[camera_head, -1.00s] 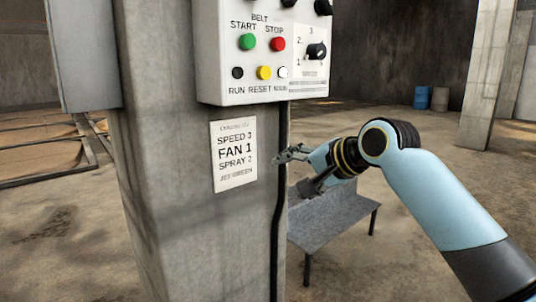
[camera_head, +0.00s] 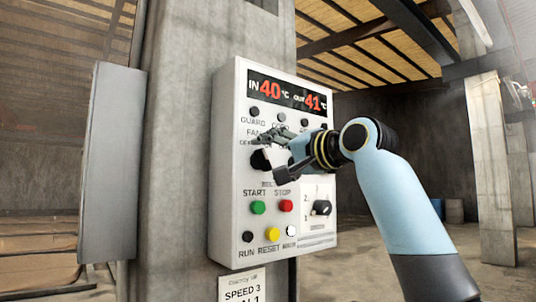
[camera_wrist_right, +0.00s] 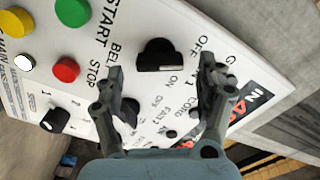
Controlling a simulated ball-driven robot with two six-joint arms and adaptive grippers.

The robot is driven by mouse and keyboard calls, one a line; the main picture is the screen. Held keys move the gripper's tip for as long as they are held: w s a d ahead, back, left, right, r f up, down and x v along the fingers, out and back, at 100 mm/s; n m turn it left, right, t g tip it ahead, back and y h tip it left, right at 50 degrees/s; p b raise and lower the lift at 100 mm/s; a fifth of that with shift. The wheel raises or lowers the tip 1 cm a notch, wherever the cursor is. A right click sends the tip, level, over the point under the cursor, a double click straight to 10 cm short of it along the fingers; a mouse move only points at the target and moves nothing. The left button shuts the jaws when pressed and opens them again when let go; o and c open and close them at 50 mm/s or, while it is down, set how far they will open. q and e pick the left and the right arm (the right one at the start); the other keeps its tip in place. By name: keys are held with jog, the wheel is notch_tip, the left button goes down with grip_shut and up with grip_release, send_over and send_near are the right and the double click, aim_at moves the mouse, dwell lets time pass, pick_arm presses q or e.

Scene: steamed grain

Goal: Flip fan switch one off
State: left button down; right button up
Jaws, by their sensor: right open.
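The white control panel (camera_head: 228,165) is mounted on a concrete pillar. A black rotary knob (camera_head: 260,160) sits below the word FAN, partly behind my right gripper (camera_head: 274,157). In the right wrist view, a black knob (camera_wrist_right: 158,56) with OFF and ON labels lies just beyond the gap between the spread fingers of my right gripper (camera_wrist_right: 163,82). The gripper is open and empty, and no contact with the knob shows. Which setting the knob points to is unclear. A second dark knob (camera_wrist_right: 131,108) is partly hidden behind one finger. My left gripper is out of view.
Below the knobs are a green START button (camera_head: 258,208), a red STOP button (camera_head: 286,206), a yellow button (camera_head: 272,234) and a numbered selector (camera_head: 321,208). A notice (camera_head: 240,288) hangs beneath. A grey box (camera_head: 110,165) stands left of the panel.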

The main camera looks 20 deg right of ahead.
jog(key=shift+x, duration=1.1)
